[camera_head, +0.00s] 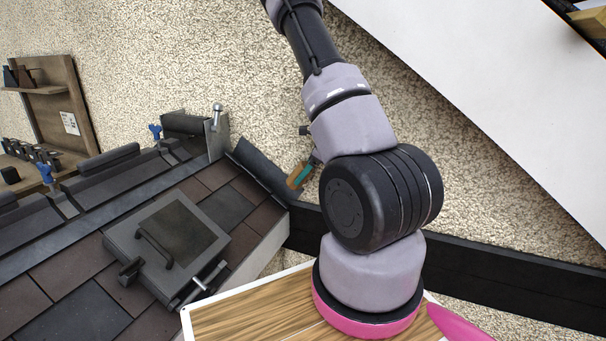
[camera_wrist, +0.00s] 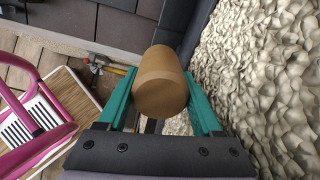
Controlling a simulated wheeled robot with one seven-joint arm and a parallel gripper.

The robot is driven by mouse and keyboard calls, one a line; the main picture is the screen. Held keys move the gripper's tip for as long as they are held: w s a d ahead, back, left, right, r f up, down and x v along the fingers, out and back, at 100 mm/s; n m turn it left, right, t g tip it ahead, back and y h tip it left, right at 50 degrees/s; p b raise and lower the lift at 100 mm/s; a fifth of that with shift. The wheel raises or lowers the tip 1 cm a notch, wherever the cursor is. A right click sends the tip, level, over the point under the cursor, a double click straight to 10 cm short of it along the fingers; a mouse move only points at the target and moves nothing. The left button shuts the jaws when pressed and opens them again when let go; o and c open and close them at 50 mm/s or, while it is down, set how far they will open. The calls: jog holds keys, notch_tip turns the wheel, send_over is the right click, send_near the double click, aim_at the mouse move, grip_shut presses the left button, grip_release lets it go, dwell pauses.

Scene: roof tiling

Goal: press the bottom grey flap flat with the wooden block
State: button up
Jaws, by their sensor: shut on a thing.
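My gripper (camera_wrist: 160,85) has teal fingers shut on the wooden block (camera_wrist: 160,92), a brown rounded piece seen nearly end-on in the wrist view. In the head view the block (camera_head: 296,177) is small and partly hidden by my arm, beside the pebbled wall. A dark grey flap (camera_head: 262,168) stands tilted up along the wall at the roof's lower end, just left of the block. Block and flap look very close, but I cannot tell whether they touch. A dark grey strip along the wall (camera_wrist: 198,28) shows beyond the block in the wrist view.
The pebbled wall (camera_head: 160,60) runs close beside my gripper. A grey roof hatch (camera_head: 170,240) with a handle lies on brown and grey tiles. A metal post (camera_head: 217,130) stands at the flap's upper end. A dark beam (camera_head: 480,275) runs along the right.

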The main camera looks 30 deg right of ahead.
send_near(280, 201)
jog(key=shift+w+d+f, duration=0.15)
jog(key=shift+w+f, duration=0.3)
jog(key=shift+x, duration=2.6)
jog(key=shift+r, duration=0.1)
jog(key=shift+v, duration=3.95)
